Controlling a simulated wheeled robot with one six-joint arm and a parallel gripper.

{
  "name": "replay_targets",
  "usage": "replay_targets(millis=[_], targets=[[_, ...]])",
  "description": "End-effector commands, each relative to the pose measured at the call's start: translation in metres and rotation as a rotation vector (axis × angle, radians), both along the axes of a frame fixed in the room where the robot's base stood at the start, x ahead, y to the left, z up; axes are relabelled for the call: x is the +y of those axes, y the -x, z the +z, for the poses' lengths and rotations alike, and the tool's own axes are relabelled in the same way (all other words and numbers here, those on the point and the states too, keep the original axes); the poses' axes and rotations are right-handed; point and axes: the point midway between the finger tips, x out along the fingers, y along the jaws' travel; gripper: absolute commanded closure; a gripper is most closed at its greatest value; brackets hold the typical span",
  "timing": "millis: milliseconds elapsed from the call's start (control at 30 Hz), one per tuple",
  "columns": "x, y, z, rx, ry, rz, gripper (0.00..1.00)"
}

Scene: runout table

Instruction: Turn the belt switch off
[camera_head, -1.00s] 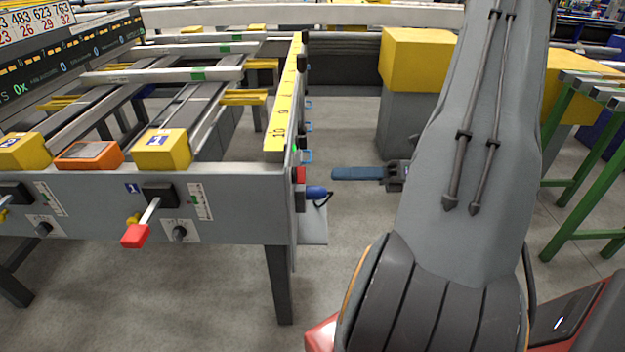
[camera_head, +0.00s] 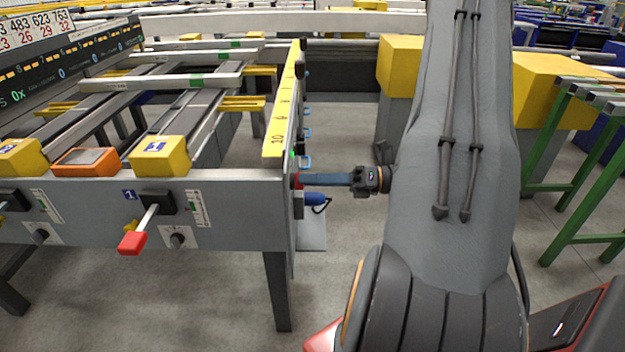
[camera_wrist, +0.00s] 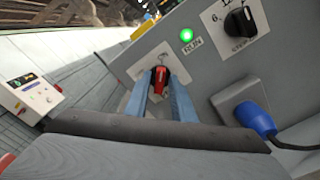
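The belt switch is a red handle (camera_wrist: 160,76) on a pale plate in the wrist view, on the end face of the grey table frame. In the head view a small part of its red (camera_head: 297,180) shows at the frame's right end. My gripper (camera_head: 304,180) reaches left to that face. In the wrist view its two blue fingers (camera_wrist: 160,84) stand apart, one on each side of the red handle. I cannot tell whether they touch it. The green RUN light (camera_wrist: 186,36) beside the switch is lit.
A black rotary knob (camera_wrist: 240,20) and a blue plug (camera_wrist: 257,121) with a dark cable lie right of the switch. A red-tipped lever (camera_head: 133,242) is on the table's front face. A yellow-topped block (camera_head: 402,62) stands behind my arm. Grey floor is free below the gripper.

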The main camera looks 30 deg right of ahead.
Motion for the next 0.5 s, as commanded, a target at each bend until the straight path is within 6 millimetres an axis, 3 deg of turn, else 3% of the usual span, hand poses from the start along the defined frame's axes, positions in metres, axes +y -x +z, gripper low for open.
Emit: replay_targets(millis=[33,133,500], targets=[[-0.0001,0.0001,0.0000,0.000,0.000,0.000,0.86],[-0.0002,0.0001,0.0000,0.000,0.000,0.000,1.00],[-0.0002,0.0005,0.0006,-0.035,0.024,0.000,1.00]])
